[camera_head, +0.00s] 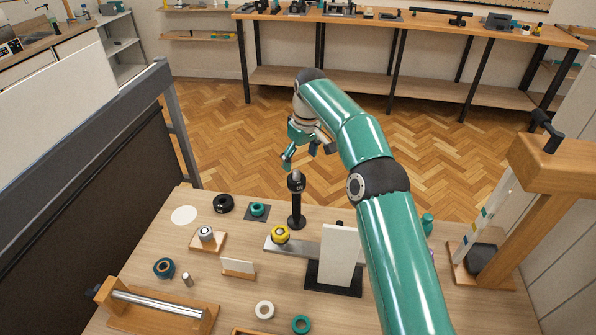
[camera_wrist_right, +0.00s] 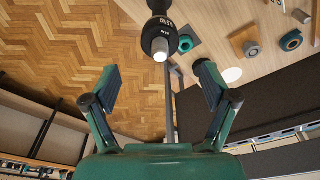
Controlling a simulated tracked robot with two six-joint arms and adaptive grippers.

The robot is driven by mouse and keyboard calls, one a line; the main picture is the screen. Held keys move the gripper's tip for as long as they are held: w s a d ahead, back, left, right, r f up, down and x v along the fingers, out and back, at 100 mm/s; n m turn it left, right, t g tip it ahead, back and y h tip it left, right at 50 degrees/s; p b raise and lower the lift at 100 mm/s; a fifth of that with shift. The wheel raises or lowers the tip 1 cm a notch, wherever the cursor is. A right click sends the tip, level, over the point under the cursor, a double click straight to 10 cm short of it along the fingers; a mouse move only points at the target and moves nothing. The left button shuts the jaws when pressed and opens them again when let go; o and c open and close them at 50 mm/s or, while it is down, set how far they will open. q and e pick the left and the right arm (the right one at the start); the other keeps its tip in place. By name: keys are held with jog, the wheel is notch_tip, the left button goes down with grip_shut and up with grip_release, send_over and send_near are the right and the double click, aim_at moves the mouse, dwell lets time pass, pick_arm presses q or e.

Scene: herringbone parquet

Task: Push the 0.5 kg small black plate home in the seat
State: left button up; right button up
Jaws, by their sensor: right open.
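A black upright post (camera_head: 297,209) stands at the table's far edge. A small black plate (camera_head: 298,183) with pale lettering sits around its upper part; in the right wrist view the plate (camera_wrist_right: 158,31) shows with a silver tip protruding through it. I cannot tell how far down it sits, and its seat is hidden. My right gripper (camera_head: 304,156) is open and empty above the post, apart from the plate. In the right wrist view its fingers (camera_wrist_right: 160,90) are spread wide, with the plate beyond them, near the picture's top. My left gripper is not in view.
A wooden frame (camera_head: 515,205) rises at the right. Beyond the table is open floor.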

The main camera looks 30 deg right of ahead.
jog(key=r, duration=0.3)
jog(key=shift+s+r, duration=0.15)
jog(key=shift+s, duration=0.1)
dwell(0.4)
